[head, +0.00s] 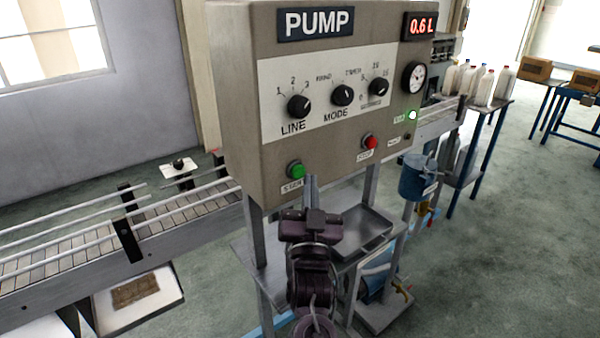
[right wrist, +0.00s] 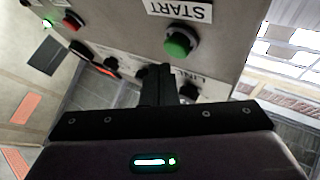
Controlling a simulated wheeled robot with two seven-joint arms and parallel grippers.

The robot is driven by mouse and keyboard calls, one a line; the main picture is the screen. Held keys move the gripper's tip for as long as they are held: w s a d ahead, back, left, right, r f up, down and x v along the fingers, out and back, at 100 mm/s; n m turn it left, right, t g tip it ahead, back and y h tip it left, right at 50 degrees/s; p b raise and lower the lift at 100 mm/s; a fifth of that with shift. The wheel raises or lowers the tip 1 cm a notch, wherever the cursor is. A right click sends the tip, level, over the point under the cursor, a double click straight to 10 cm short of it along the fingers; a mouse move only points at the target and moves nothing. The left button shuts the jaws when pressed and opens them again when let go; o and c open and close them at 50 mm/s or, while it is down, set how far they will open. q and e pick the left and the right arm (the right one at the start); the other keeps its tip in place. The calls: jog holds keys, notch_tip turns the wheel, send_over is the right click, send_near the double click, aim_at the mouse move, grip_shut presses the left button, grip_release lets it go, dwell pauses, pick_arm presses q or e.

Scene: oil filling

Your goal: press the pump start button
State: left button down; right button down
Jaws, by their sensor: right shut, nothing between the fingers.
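The pump control box (head: 330,75) is beige with a white panel. The green start button (head: 296,171) is at its lower left, above a START label. In the right wrist view, the green button (right wrist: 178,43) shows near the top, beside an upside-down START label (right wrist: 180,8). My right gripper (head: 311,184) is shut and empty, its fingers pointing up just below and right of the green button in the head view. In the right wrist view its fingers (right wrist: 160,80) are below the button, with a visible gap. My left gripper is not in view.
A red stop button (head: 370,142) is to the right, with three black knobs above. The display (head: 420,26) reads 0.6 L and a green lamp (head: 412,115) is lit. A metal tray (head: 362,228) is below the box. A conveyor (head: 180,225) runs at left.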

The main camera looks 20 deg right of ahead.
jog(key=s, duration=0.1)
jog(key=s+d, duration=0.1)
jog(key=s, duration=0.2)
jog(key=shift+s+d+p, duration=0.25)
jog(key=shift+d+p, duration=0.1)
jog(key=shift+p, duration=0.05)
dwell(0.4)
